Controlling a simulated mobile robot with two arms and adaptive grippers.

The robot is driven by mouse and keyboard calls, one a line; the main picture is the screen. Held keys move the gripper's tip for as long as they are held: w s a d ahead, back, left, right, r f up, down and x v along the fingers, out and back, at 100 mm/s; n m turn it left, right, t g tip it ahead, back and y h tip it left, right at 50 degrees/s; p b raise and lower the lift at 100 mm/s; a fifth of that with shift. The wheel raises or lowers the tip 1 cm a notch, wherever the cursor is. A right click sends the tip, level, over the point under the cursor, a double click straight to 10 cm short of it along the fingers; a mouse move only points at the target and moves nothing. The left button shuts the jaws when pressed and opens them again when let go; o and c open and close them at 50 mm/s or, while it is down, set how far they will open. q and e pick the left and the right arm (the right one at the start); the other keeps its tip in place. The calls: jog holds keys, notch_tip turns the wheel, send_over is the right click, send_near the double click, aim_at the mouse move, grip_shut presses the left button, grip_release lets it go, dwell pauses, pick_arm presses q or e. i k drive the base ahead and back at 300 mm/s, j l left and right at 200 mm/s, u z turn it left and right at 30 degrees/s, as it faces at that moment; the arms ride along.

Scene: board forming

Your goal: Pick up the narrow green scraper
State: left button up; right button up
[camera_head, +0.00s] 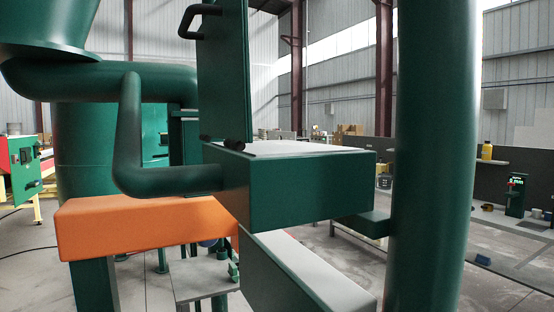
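I cannot make out a narrow green scraper in the head view. Neither of my grippers shows in this view, so I cannot see what they hold. A large dark green machine fills the middle, with a box-shaped body (310,190) and an open upright green panel (226,75) that has a black handle. The top of the box is pale and looks bare.
A thick green column (432,150) stands close on the right. An orange beam (145,225) crosses the lower left. Behind the column, a dark workbench wall holds a yellow bottle (487,150) and a small green device (516,195).

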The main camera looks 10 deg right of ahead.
aim_at(233, 271)
jog(key=i+l+z, duration=0.15)
jog(key=l, duration=0.25)
jog(key=l+z, duration=0.2)
jog(key=l, duration=0.2)
jog(key=i+l+z, duration=0.25)
jog(key=l+z, duration=0.2)
jog(key=i+l+z, duration=0.7)
jog(key=z, duration=0.2)
jog(key=i+l+u, duration=0.1)
jog(key=i, duration=0.3)
jog(key=i+l+u, duration=0.1)
jog(key=i+l, duration=0.15)
jog(key=i, duration=0.15)
jog(key=i+j+u, duration=0.1)
jog(key=i+u, duration=0.15)
jog(key=u, duration=0.2)
jog(key=i+u, duration=0.25)
jog(key=u, duration=0.2)
jog(key=i+u, duration=0.25)
jog(key=u, duration=0.2)
jog(key=i+l+u, duration=0.15)
jog(key=u, duration=0.3)
jog(key=i, duration=0.1)
